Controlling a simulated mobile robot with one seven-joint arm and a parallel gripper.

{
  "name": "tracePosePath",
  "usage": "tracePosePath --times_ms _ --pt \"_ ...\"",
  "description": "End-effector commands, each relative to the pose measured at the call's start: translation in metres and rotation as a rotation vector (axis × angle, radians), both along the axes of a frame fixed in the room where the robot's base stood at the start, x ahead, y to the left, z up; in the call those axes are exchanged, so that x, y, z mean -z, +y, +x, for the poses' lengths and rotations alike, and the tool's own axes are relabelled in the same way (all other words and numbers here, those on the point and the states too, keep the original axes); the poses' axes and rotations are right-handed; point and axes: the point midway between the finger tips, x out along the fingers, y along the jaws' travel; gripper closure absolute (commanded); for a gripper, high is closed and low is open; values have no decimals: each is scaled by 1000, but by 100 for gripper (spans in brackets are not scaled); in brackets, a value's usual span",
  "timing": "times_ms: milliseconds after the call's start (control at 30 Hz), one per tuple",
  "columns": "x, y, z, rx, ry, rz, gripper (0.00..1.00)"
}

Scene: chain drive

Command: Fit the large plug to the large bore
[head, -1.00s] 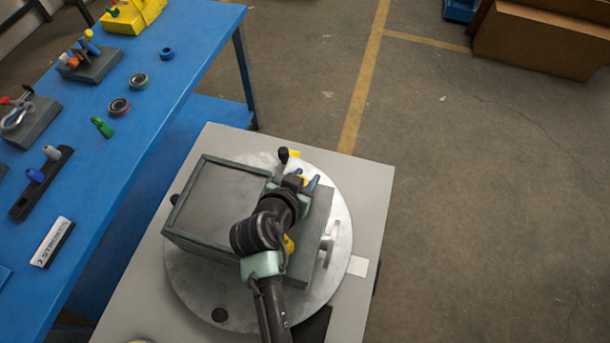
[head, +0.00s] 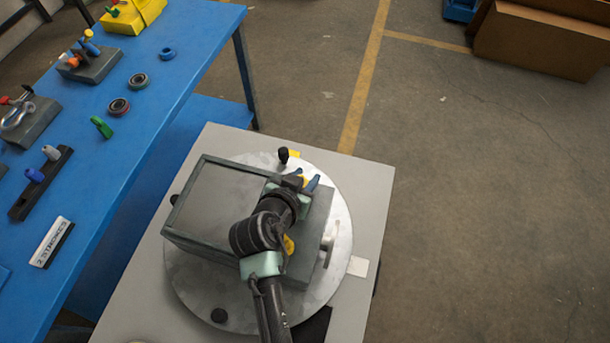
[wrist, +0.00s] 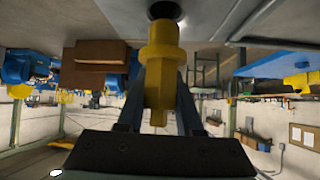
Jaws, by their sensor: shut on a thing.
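A yellow plug (wrist: 160,50) with a wider collar stands between the two fingers of my gripper (wrist: 160,85) in the wrist view. My gripper is shut on it. The plug's far end points at a dark round bore (wrist: 165,10) in a grey face at the top of that view. The end is at or very close to the bore's mouth; I cannot tell whether it is inside. In the head view my gripper (head: 307,183) is at the far right part of the grey housing (head: 225,205), and my arm hides most of the plug and the bore.
The housing sits on a round metal turntable (head: 200,290) on a grey stand (head: 375,190). A blue bench (head: 120,170) with several parts is at left.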

Motion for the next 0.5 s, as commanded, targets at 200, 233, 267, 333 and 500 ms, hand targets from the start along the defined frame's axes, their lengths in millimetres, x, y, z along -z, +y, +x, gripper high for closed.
tracePosePath --times_ms 200,233,267,333,500 --pt "1 0 0 0 -1 0 100" --pt "2 0 0 0 -1 0 100" --pt "3 0 0 0 -1 0 100" --pt "5 0 0 0 -1 0 100" --pt "9 0 0 0 -1 0 100"
